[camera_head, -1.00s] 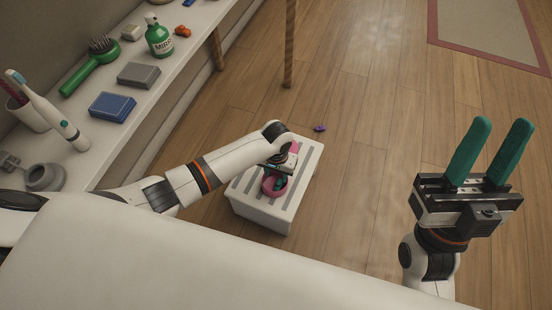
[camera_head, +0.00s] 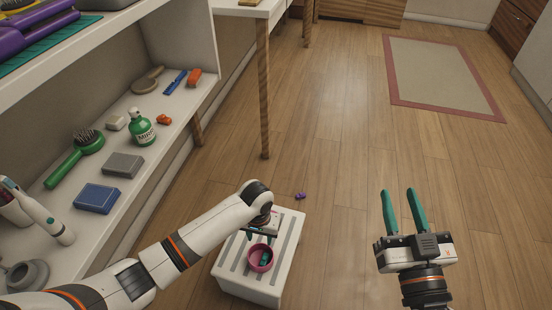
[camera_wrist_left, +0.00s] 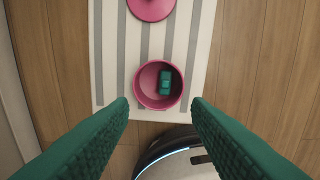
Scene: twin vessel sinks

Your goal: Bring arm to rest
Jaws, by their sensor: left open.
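My left gripper (camera_head: 258,236) is open and empty above a white, grey-striped stool (camera_head: 290,250), pointing down. In the left wrist view, its two green fingers (camera_wrist_left: 160,103) are spread apart. A pink bowl (camera_head: 250,265) stands on the stool below it, with a small green object (camera_wrist_left: 165,82) inside; the bowl also shows in the left wrist view (camera_wrist_left: 146,96). A round pink piece (camera_wrist_left: 152,8) lies on the stool farther along, cut by the frame edge. My right gripper (camera_head: 404,208) is at the right, its green fingers pointing up, apart and empty.
A shelf on the left holds a green brush (camera_head: 68,165), a green bottle (camera_head: 141,128), a blue block (camera_head: 97,198) and a toothbrush (camera_head: 45,213). A purple item (camera_head: 300,196) lies on the floor. A rug (camera_head: 440,75) is at the back; the floor between is open.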

